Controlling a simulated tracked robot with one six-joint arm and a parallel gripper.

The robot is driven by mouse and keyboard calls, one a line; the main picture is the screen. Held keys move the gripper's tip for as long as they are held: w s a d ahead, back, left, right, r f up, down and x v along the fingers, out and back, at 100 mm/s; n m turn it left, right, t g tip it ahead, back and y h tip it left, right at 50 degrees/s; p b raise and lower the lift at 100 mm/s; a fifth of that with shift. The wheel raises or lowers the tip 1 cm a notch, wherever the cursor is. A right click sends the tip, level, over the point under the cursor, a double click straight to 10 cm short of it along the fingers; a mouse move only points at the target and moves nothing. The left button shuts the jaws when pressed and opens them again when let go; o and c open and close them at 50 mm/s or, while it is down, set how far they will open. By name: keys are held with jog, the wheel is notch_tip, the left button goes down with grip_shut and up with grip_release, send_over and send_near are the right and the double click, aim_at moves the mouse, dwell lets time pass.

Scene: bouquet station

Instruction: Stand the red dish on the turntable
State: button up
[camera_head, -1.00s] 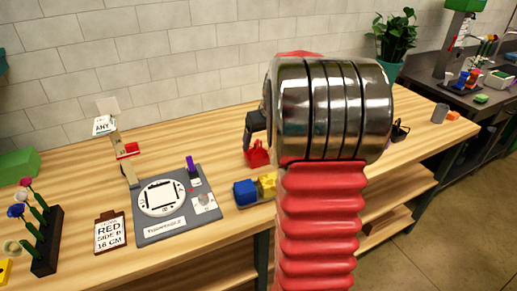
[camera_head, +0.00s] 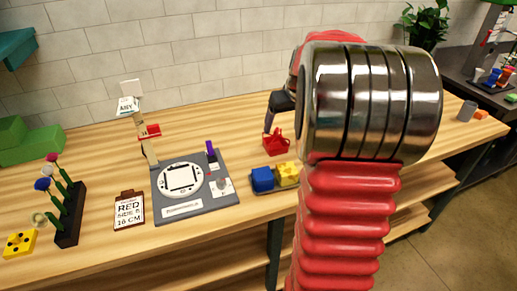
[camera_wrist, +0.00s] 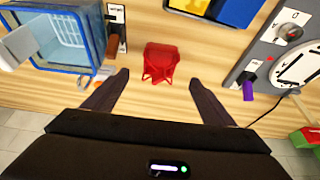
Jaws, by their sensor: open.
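The red dish (camera_wrist: 160,62) stands on the wooden table; it also shows in the head view (camera_head: 277,144). In the wrist view it lies ahead of and between the two dark fingers of my gripper (camera_wrist: 157,92), which are spread apart and empty, with a gap to the dish. In the head view my arm hides most of my gripper, and one dark finger shows close to the dish. The turntable (camera_head: 180,180) is a white disc with dark markings on a grey base plate, left of the dish. Its disc shows partly at the right edge of the wrist view (camera_wrist: 300,68).
A tray with blue and yellow blocks (camera_head: 276,177) lies between the turntable and my arm. A purple piece (camera_head: 211,150) stands on the plate's far edge. A sign (camera_head: 129,210) reads red, side, 16 cm. A blue bin (camera_wrist: 65,40) stands left of the dish in the wrist view.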

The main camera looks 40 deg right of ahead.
jog(key=s+a+r+n, duration=0.1)
jog(key=s+a+r, duration=0.2)
jog(key=a, duration=0.8)
jog(key=s+a+r+n, duration=0.1)
jog(key=s+a+r, duration=0.2)
jog(key=a, duration=0.8)
jog(key=s+a+f+n+t+y, duration=0.1)
jog(key=s+a+f, duration=0.2)
jog(key=s+a, duration=1)
jog(key=shift+s+a, duration=0.25)
jog(key=shift+a, duration=0.3)
jog(key=shift+c, duration=0.5)
